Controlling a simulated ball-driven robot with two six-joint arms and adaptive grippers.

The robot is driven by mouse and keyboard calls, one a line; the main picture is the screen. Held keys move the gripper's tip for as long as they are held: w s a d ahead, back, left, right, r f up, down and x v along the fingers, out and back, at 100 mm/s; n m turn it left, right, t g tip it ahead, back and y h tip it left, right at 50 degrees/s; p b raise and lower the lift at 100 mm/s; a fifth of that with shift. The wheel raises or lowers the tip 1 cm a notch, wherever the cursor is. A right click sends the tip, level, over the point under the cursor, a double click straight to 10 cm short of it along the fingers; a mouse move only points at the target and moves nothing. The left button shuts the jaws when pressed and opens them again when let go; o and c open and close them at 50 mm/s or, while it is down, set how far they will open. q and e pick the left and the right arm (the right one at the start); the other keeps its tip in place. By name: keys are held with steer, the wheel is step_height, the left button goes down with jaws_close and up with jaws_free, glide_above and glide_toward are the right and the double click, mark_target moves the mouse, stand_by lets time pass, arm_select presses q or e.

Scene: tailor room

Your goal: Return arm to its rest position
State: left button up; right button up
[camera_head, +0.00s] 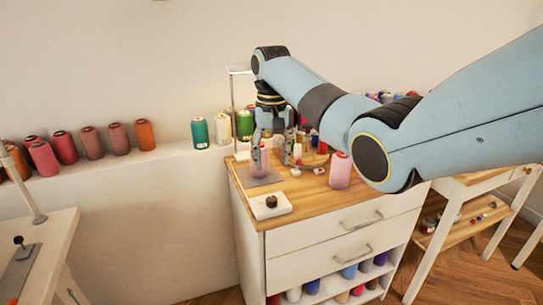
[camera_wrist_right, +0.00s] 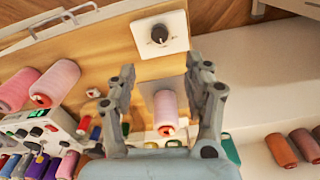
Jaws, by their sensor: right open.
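My right arm comes in from the right in the head view, and its gripper (camera_head: 274,152) points down over the wooden-topped cabinet (camera_head: 306,194). In the right wrist view the gripper (camera_wrist_right: 162,78) is open, with its two fingers wide apart. A pink thread spool (camera_head: 260,163) stands upright on a grey plate (camera_head: 263,181) at the gripper. In the wrist view this spool (camera_wrist_right: 165,112) shows between the fingers, with a gap on either side. One finger partly covers it in the head view. My left gripper is not in view.
A white box with a black knob (camera_head: 270,203) sits at the cabinet's front left. Another pink spool (camera_head: 340,171) stands right of the gripper. Spools, including a teal one (camera_head: 199,132), line the wall ledge (camera_head: 165,153). A white table (camera_head: 48,243) stands left.

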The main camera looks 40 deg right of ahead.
steer(key=s+a+f+g+b, duration=0.1)
steer(key=s+f+g+b, duration=0.1)
steer(key=s+f, duration=1.2)
steer(key=s+a+f+g+b, duration=0.2)
steer(key=s+f+g, duration=0.1)
steer(key=s+f, duration=1.2)
steer(key=s+a+f+n+t+b, duration=0.1)
steer(key=s+f, duration=0.6)
steer(key=s, duration=0.4)
steer(key=s+f+n+b, duration=0.1)
steer(key=s+f, duration=0.7)
steer(key=s, duration=0.2)
steer(key=s+a+f+n+t+b, duration=0.1)
steer(key=s+f+n, duration=0.1)
steer(key=s+f, duration=0.7)
steer(key=w+t, duration=0.1)
steer(key=w+n+t, duration=0.1)
steer(key=w+t, duration=0.1)
steer(key=shift+w+a+r+t+h, duration=0.1)
steer(key=shift+w+r+t+h, duration=0.05)
steer(key=shift+r+t+h, duration=0.2)
